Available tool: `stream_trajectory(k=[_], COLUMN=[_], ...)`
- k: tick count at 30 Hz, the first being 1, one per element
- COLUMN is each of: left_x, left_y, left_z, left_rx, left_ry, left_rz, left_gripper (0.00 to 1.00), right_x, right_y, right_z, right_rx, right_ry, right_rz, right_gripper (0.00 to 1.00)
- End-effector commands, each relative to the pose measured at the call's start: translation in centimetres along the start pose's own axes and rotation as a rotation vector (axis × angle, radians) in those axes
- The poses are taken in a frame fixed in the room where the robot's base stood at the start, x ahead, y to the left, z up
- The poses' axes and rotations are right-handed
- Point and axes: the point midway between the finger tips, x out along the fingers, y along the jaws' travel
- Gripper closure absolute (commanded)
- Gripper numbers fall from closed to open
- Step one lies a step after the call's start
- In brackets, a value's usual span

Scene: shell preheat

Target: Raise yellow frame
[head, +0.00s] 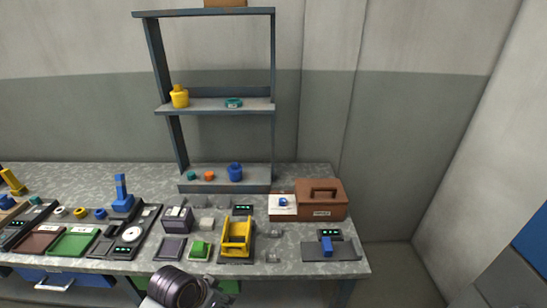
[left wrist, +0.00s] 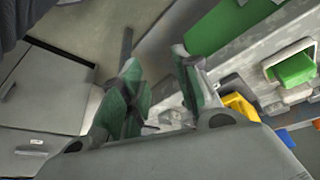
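The yellow frame (head: 236,237) stands on a dark base near the front edge of the table, right of the green block. Part of the yellow frame also shows in the left wrist view (left wrist: 239,106), partly hidden by my gripper body. My left arm comes in at the bottom of the head view, in front of the table and left of the frame; its fingers are not clear there. In the left wrist view my left gripper (left wrist: 158,88) is open, with green-padded fingers apart and nothing between them. It is apart from the frame. My right gripper is not in view.
A green block (head: 200,249) on a pale tray stands left of the frame. A brown box (head: 320,199) and a plate with a blue part (head: 327,246) stand to the right. A shelf (head: 215,106) rises behind. Small grey parts (head: 273,257) lie beside the frame.

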Motion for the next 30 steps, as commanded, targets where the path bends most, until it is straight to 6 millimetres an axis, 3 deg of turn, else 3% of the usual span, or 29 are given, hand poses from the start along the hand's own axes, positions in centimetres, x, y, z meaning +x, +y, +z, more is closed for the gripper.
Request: stream_trajectory(k=[6,12,26,30], left_x=[-0.9,-1.6,-2.9,-1.8], left_y=[-0.8,-1.6,-2.6,-2.8], left_z=[3.5,5.8,9.1,9.4], left_rx=[-0.145,-0.233,-0.351,-0.355], left_ry=[-0.030,-0.054,-0.091,-0.096], left_rz=[-0.068,-0.120,-0.197,-0.199], left_gripper=[0.68,0.68,0.68,0.68], right_x=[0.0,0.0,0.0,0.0], right_y=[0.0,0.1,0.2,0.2], right_z=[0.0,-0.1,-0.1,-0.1], right_rx=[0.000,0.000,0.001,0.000], right_ry=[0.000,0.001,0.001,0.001], right_rz=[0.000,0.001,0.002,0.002], right_gripper=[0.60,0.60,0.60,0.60])
